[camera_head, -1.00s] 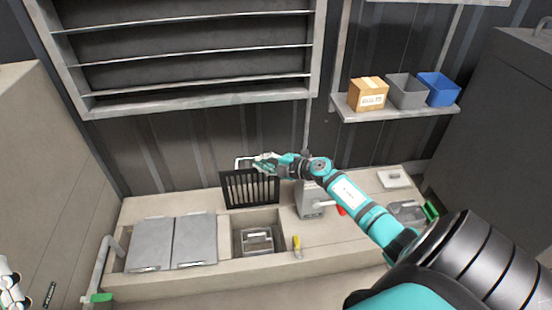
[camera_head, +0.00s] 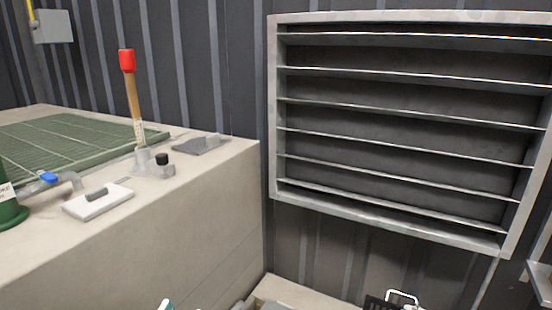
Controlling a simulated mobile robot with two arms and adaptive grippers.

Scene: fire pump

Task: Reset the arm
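Neither arm shows as a whole in the head view. A small white and teal tip at the bottom edge, left of centre, looks like part of my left gripper (camera_head: 165,305); too little shows to tell its opening.
A concrete block (camera_head: 190,225) at left bears a green grating (camera_head: 75,140), a red-topped wooden-handled lever (camera_head: 133,95), a white plate (camera_head: 97,200) and a blue-handled valve (camera_head: 50,178). A louvred wall vent (camera_head: 400,125) fills the right. A grey box (camera_head: 50,26) hangs top left.

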